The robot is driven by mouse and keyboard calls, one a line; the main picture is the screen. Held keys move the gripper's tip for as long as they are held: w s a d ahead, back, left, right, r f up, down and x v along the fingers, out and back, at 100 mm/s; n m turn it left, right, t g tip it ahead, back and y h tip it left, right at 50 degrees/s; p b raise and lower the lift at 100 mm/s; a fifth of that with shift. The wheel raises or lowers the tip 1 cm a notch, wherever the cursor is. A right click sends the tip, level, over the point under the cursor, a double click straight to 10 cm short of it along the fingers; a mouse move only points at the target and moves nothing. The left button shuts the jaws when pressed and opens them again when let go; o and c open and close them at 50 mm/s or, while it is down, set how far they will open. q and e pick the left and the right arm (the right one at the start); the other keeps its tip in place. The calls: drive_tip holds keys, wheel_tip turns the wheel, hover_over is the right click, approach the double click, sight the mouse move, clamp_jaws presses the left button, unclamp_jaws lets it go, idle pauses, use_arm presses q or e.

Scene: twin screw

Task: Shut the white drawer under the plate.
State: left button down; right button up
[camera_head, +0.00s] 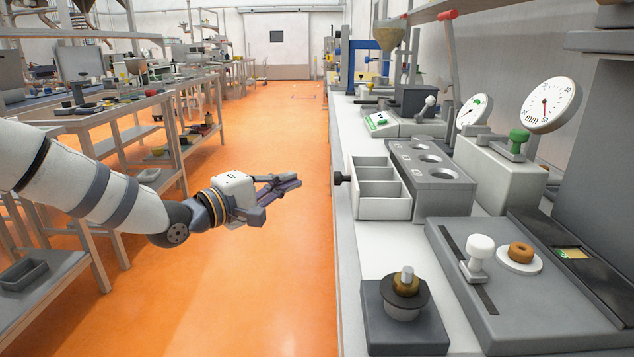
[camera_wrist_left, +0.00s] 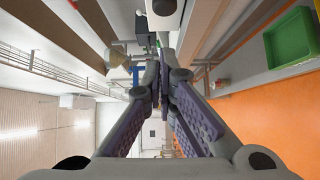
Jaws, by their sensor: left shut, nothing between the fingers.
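The white drawer (camera_head: 383,208) stands pulled out to the left from the grey plate block (camera_head: 440,178) with round holes, in the middle of the bench. Its open compartments show and look empty. A dark knob (camera_head: 341,178) on its left end sticks out past the bench's edge. My left gripper (camera_head: 290,182) is shut and empty, over the floor aisle to the left of the knob and apart from it. In the left wrist view its two purple-padded fingers (camera_wrist_left: 164,82) come together; I cannot make out the drawer there. My right gripper is not in view.
A dark block with a round weighted part (camera_head: 403,297) stands at the near bench edge. A grey slab (camera_head: 520,290) carries a white knob and a ring on a dish. Dial gauges (camera_head: 550,104) stand behind. The orange floor aisle (camera_head: 270,270) around my left gripper is clear.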

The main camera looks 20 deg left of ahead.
sight(351, 176)
use_arm(q)
drive_tip(key=w+d, duration=0.3)
drive_tip(key=d, duration=0.2)
drive_tip(key=shift+w, duration=0.25)
drive_tip(key=d, duration=0.2)
drive_tip(key=w+d, duration=0.1)
drive_tip(key=d, duration=0.1)
drive_tip(key=w+d, duration=0.1)
drive_tip(key=d, duration=0.1)
drive_tip(key=shift+d, duration=0.2)
drive_tip(key=shift+s, duration=0.1)
